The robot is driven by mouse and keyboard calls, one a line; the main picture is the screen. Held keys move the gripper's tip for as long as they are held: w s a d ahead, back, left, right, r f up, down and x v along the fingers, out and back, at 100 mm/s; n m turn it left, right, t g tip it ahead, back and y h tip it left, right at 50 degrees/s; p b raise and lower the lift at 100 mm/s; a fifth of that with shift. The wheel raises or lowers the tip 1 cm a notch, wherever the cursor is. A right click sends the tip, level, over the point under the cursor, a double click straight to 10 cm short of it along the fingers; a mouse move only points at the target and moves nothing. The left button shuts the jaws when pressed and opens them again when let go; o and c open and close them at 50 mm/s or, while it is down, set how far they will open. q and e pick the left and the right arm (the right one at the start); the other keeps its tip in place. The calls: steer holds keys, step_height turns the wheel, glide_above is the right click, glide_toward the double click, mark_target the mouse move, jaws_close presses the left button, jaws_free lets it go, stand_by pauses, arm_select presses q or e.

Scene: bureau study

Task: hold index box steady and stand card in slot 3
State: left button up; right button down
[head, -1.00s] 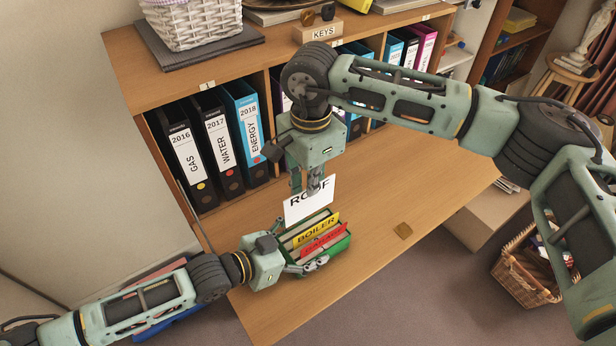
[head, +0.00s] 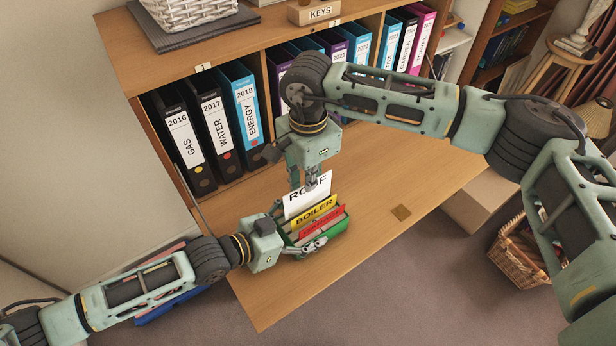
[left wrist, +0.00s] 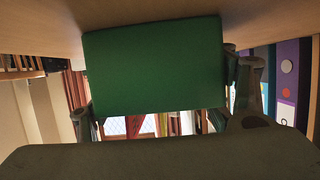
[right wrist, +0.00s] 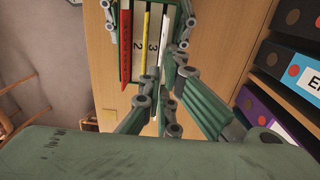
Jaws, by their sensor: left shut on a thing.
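The green index box (head: 336,231) stands on the wooden desk. It holds a yellow BOILER card (head: 316,211) and a red card (head: 322,226). My left gripper (head: 312,250) is shut on the box; its green wall (left wrist: 150,70) fills the space between the fingers in the left wrist view. My right gripper (head: 311,183) is above the box, shut on the white ROOF card (head: 296,205). The card is upright behind the yellow card, its lower part hidden. In the right wrist view the white card (right wrist: 168,30) is beside the number 3; its bottom is hidden.
Binders (head: 205,125) stand in the shelf behind the desk. A small brown tile (head: 401,212) lies on the desk to the right of the box, with clear desk around it. A wicker basket (head: 522,258) stands on the floor at right.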

mark_target(308, 207)
steer(key=shift+f, duration=2.9)
stand_by(1.7)
steer(key=c, duration=2)
jaws_free()
steer(key=shift+c, duration=0.2)
steer(key=o, duration=0.5)
steer(key=shift+r, duration=4.05)
